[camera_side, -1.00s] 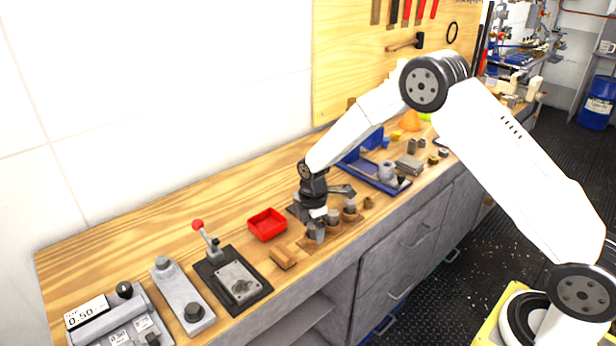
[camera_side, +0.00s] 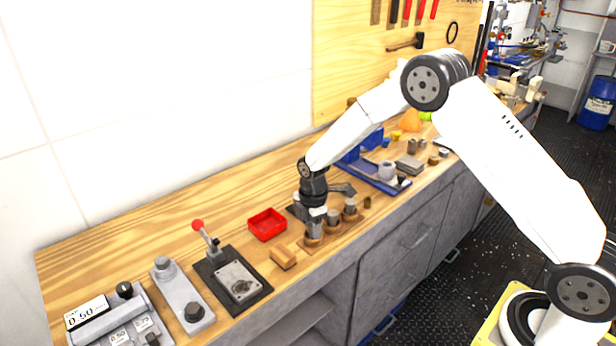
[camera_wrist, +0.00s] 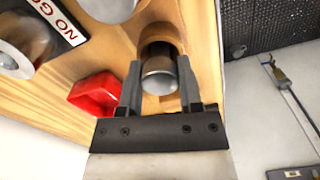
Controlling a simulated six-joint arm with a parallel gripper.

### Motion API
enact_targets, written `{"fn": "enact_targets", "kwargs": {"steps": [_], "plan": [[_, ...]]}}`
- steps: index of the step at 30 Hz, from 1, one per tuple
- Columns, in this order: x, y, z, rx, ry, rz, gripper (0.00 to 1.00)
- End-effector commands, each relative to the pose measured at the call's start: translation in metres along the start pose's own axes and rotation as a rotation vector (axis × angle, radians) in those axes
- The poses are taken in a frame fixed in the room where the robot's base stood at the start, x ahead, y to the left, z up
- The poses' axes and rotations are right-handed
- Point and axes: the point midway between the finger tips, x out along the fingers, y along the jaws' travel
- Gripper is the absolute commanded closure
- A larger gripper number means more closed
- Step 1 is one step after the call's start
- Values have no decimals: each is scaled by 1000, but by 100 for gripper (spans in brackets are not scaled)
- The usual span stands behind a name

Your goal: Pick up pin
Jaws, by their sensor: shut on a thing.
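The pin (camera_wrist: 158,76) is a grey metal cylinder with a round end, between the two dark fingers of my gripper (camera_wrist: 158,88) in the wrist view. My gripper is shut on it. A round wooden socket (camera_wrist: 163,36) shows just behind the pin. In the side view my gripper (camera_side: 312,222) points down over the front wooden socket (camera_side: 311,241), its fingers largely hiding the pin. I cannot tell how much of the pin is inside the socket. Two more grey pins stand behind it in wooden sockets, a middle pin (camera_side: 332,216) and a far pin (camera_side: 350,205).
A red tray (camera_side: 267,225) and a wooden block (camera_side: 284,257) lie left of my gripper. A lever fixture (camera_side: 236,281) stands further left. A blue-based fixture (camera_side: 380,172) stands to the right. The bench's front edge is close to the sockets.

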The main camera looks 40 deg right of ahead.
Motion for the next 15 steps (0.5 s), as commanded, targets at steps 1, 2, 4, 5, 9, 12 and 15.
{"fn": "enact_targets", "kwargs": {"steps": [1,2,4,5,9,12,15], "plan": [[-3,0,0,0,0,1,100],[-5,0,0,0,0,1,100],[-10,0,0,0,0,0,100],[-13,0,0,0,0,1,100],[-30,1,0,0,1,1,100],[-38,-8,2,0,0,-1,100],[-48,-16,4,0,0,0,100]]}}
